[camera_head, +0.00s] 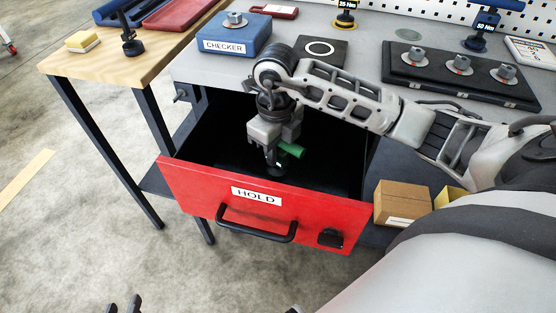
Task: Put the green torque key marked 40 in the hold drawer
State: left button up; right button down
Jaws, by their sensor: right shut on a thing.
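The red hold drawer (187,193), labelled HOLD, is pulled open below the grey bench, and its dark interior shows. My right gripper (275,165) reaches down into the drawer opening from above and is shut on the green torque key (292,150). The key's green handle sticks out to the right of the fingers; its marking cannot be read, and the fingers hide part of it. I cannot tell whether the key touches the drawer floor. My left gripper (124,305) shows only its two dark fingertips at the bottom left edge, apart and empty.
On the bench are a blue CHECKER block (235,38), a black square plate (320,50), a yellow 25 Nm key (345,14), a blue 50 Nm key (482,28) and a black tray (400,66) with several metal pieces. A cardboard box (402,200) sits right of the drawer. A wooden table (120,72) stands left.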

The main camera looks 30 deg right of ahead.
jog(key=shift+f, duration=2.05)
jog(key=shift+f, duration=0.1)
jog(key=shift+f+b, duration=0.15)
jog(key=shift+b, duration=0.2)
jog(key=c, duration=1.3)
grip_release()
jog(key=shift+o, duration=0.2)
